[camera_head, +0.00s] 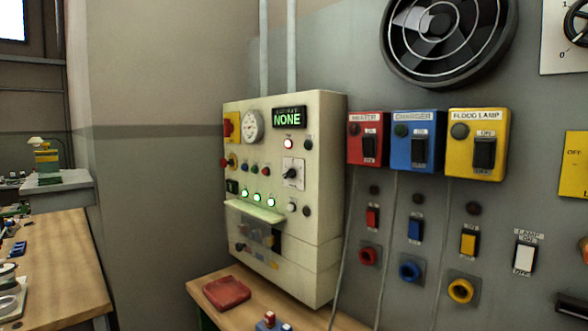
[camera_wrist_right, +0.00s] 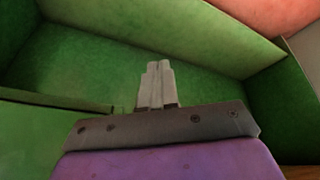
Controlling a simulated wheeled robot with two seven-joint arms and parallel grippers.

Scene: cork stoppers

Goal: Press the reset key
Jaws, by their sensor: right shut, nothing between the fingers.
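The cream control box (camera_head: 318,215) is on the wall in the middle of the head view. It carries a dial gauge (camera_head: 253,125), a dark display (camera_head: 288,117) reading NONE in green, several small buttons and lit green lamps, and a lit lamp (camera_head: 289,143) below the display. A clear cover with a pale top edge (camera_head: 254,212) sits over its lower controls. The labels are too small to read, so I cannot tell which key is reset. My right gripper (camera_wrist_right: 158,70) is shut and empty in the right wrist view, in front of green panels. My left gripper is not in view.
A wooden bench (camera_head: 262,297) with a red folded cloth (camera_head: 227,292) lies under the box. Red (camera_head: 354,150), blue (camera_head: 400,155) and yellow (camera_head: 456,160) switch boxes are right of it, with cables hanging below. Another bench (camera_head: 70,260) with small items stands at left.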

